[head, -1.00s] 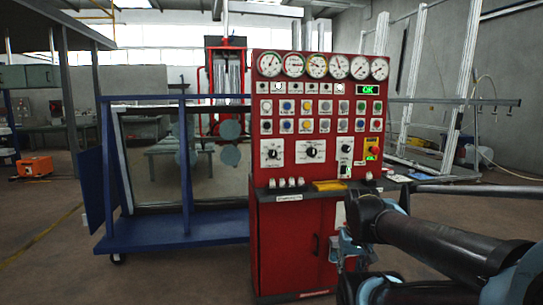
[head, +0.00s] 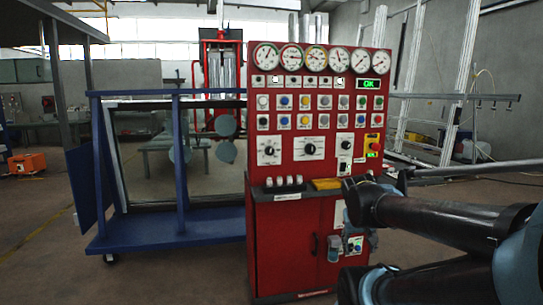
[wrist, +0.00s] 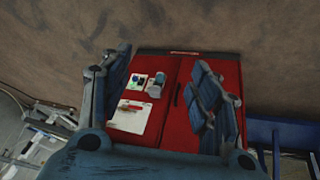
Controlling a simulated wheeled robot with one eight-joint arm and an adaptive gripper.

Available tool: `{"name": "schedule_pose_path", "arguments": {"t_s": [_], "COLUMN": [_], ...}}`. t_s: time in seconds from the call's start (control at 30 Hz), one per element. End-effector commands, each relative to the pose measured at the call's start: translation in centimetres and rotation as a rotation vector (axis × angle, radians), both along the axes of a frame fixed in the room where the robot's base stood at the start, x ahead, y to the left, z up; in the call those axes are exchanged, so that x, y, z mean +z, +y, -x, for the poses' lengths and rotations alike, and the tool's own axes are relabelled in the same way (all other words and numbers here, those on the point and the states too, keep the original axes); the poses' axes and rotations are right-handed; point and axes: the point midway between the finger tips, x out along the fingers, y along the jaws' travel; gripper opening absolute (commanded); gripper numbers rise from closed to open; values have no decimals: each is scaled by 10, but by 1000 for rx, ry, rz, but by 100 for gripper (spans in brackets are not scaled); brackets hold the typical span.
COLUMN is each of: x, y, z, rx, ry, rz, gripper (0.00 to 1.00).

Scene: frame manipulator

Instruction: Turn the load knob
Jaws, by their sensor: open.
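The red control panel (head: 318,120) stands ahead in the head view. It carries three large black rotary knobs on white plates: a left knob (head: 268,150), a middle knob (head: 310,149) and a right knob (head: 344,146). Their labels are too small to read, so I cannot tell which is the load knob. My gripper (wrist: 158,95) is open and empty in the wrist view. Its two dark blue fingers stand apart before the red lower cabinet doors (wrist: 185,75). In the head view my arm hides most of the gripper, low at the right, below the knobs.
Gauges (head: 315,58) and rows of buttons fill the upper panel. A yellow item (head: 326,184) lies on the ledge beside several white-topped switches (head: 284,183). A blue frame cart (head: 170,225) with a glass pane stands left of the panel. The floor at front left is clear.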

Motion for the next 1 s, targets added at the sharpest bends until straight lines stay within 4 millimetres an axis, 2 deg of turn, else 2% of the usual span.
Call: {"name": "schedule_pose_path", "arguments": {"t_s": [0.03, 0.17, 0.27, 0.37, 0.5, 0.57, 0.7, 0.9, 1.0], "x": [12, 47, 76, 106, 145, 159, 184, 195, 195], "y": [-5, -12, -6, 10, 48, 70, 131, 210, 235], "z": [-23, -83, -128, -169, -218, -236, -267, -285, -287], "rx": [-8, -25, -9, 31, 124, 177, 325, 526, 594], "ry": [-65, -266, -422, -575, -775, -852, -1003, -1115, -1135], "rz": [38, 124, 166, 188, 186, 175, 124, 41, 12], "gripper": [57, 57, 57, 57, 57, 57, 57, 57, 57]}}
